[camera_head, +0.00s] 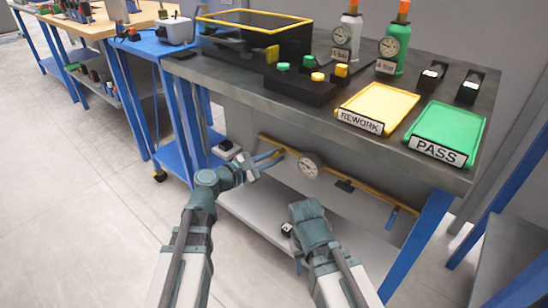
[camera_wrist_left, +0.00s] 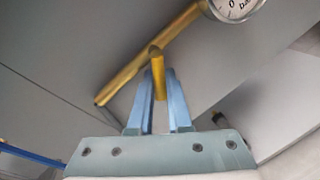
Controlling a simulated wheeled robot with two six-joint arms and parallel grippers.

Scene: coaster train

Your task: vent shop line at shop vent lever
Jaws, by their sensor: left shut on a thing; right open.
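A yellow pipe (camera_head: 368,196) runs under the workbench, with a round pressure gauge (camera_head: 308,167) on it; the pipe (camera_wrist_left: 125,80) and part of the gauge (camera_wrist_left: 234,6) also show in the left wrist view. My left gripper (camera_head: 276,156) reaches under the bench to the pipe's left part. In the left wrist view its blue fingers are shut on a short yellow lever (camera_wrist_left: 158,77) at the pipe. My right gripper (camera_head: 298,264) is low in front of the lower shelf, apart from the pipe. It is open, with its fingers mostly hidden by its wrist.
The workbench top (camera_head: 300,118) overhangs the pipe. It carries a yellow REWORK tray (camera_head: 385,105), a green PASS tray (camera_head: 450,130), a button box (camera_head: 300,85) and two bottles with gauges. The grey lower shelf (camera_head: 345,230) lies below the pipe. Floor at the left is clear.

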